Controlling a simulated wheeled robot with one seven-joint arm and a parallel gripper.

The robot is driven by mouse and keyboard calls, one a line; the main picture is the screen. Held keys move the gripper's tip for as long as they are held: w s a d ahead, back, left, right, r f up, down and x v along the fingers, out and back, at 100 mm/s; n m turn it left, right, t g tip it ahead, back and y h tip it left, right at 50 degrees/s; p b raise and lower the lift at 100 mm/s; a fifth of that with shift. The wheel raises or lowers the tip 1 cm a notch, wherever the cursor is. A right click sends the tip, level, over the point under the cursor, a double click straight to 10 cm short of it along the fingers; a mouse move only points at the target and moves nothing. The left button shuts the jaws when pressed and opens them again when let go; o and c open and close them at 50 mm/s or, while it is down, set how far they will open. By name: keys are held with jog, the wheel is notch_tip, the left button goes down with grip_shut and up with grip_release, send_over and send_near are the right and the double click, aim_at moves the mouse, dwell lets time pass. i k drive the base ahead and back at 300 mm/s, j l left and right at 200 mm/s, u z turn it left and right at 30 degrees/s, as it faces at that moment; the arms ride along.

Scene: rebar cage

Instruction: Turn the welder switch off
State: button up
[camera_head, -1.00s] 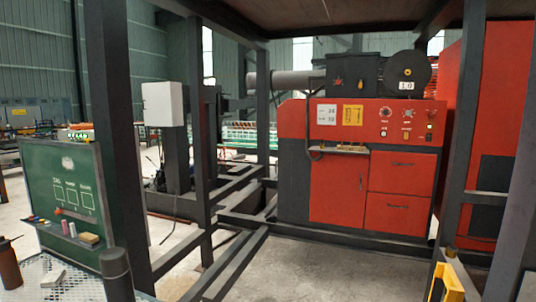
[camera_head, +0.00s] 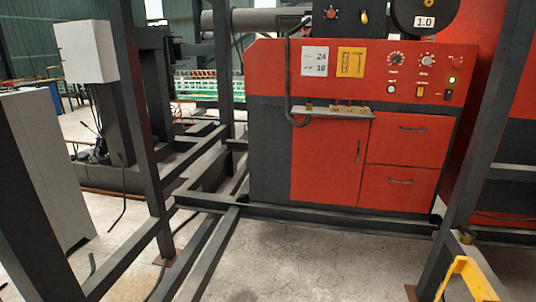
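The welder is a red and dark grey machine (camera_head: 330,165) standing beyond the dark steel frame, right of the middle. Its control panel (camera_head: 380,72) carries two round dials at the upper right. My gripper is not in view.
Dark steel posts stand at left (camera_head: 140,130) and right (camera_head: 488,140). Low beams (camera_head: 205,255) cross the floor before the welder. A yellow bracket (camera_head: 462,270) is at the lower right. A grey cabinet (camera_head: 50,170) stands at left. Bare concrete (camera_head: 310,262) lies in front.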

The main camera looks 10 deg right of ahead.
aim_at(457, 62)
jog(key=i+l+z, duration=0.1)
jog(key=i, duration=1.8)
jog(key=i+u, duration=0.3)
jog(key=i, duration=0.15)
jog(key=i+u, duration=0.35)
jog(key=i+l+u, duration=0.3)
jog(key=i, duration=0.2)
jog(key=i+j+u, duration=0.2)
jog(key=i+u, duration=0.25)
jog(key=i, duration=0.15)
jog(key=i+u, duration=0.5)
jog(key=i+z, duration=0.15)
jog(key=z, duration=0.25)
jog(key=i+z, duration=0.1)
jog(key=z, duration=0.25)
jog(key=i+j+z, duration=0.15)
jog(key=z, duration=0.25)
jog(key=i+j+z, duration=0.1)
jog(key=z, duration=0.25)
